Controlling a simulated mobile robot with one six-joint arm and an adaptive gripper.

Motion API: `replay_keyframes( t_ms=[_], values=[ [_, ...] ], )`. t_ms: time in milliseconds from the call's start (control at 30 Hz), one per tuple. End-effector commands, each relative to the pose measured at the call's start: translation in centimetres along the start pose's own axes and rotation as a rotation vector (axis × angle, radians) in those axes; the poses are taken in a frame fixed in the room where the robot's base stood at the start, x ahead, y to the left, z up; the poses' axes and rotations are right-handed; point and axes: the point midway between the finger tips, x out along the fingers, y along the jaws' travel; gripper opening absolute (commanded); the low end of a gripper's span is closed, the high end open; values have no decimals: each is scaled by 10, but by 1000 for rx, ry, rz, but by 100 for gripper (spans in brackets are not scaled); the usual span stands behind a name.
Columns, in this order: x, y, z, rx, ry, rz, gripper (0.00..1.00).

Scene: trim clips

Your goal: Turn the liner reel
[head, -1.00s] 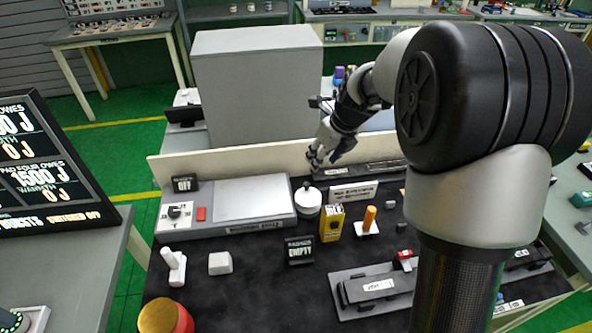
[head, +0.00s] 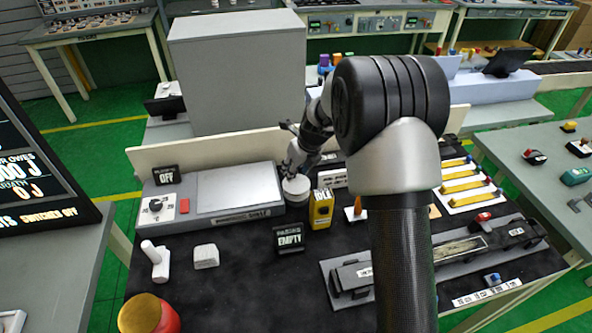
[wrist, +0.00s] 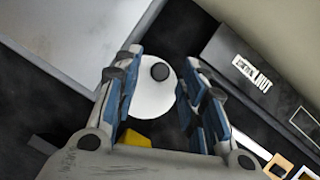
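A round white reel with a dark centre knob, which I take for the liner reel (head: 296,190), stands on the black mat beside the grey machine. My gripper (head: 291,170) points down just above it. In the wrist view the reel's white disc (wrist: 151,98) shows between the fingers of my gripper (wrist: 157,74). The fingers are spread apart, one left and one right of the disc, with nothing held between them. The dark knob sits off toward the fingertips. I cannot tell whether a finger touches the reel. Part of the disc's left edge is hidden by the left finger.
A yellow box (head: 321,209) stands close to the reel's right. The grey machine (head: 235,188) with a red button lies left, a low cream wall (head: 214,149) behind. A black "EMPTY" sign (head: 289,239) stands in front.

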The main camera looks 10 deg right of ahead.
Motion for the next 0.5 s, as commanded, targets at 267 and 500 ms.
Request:
replay_keyframes(
  t_ms=[267, 500],
  values=[
    [1, 0, 0, 0, 0, 0, 37],
    [1, 0, 0, 0, 0, 0, 21]
  ],
)
